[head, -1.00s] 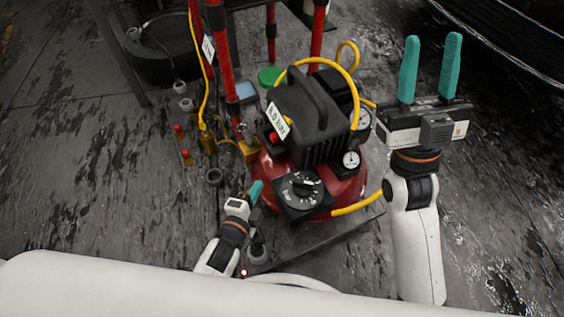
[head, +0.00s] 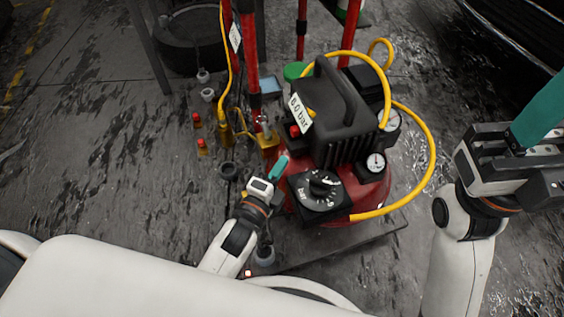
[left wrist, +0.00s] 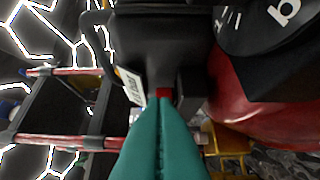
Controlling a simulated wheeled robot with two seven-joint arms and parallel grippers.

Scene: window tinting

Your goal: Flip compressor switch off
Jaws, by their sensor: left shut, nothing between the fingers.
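The compressor has a red tank (head: 372,196), a black motor housing (head: 345,110) with a handle, and a black regulator dial (head: 320,188) in front. A small red switch (head: 295,131) sits on the housing's left side, beside a white bar label (head: 300,112). My left gripper (head: 279,167) is shut and empty, just below and left of the switch in the head view. In the left wrist view, its teal fingertips (left wrist: 163,102) point at the red switch (left wrist: 163,93), very near it; contact cannot be told. My right gripper (head: 540,115) is cut off by the right edge, away from the compressor.
A yellow hose (head: 432,150) loops out on the compressor's right. Pressure gauges (head: 375,163) sit on its right side. Red posts (head: 250,60) stand behind it. Small bottles with red caps (head: 202,145) stand on the floor to the left. A tyre (head: 190,45) lies behind.

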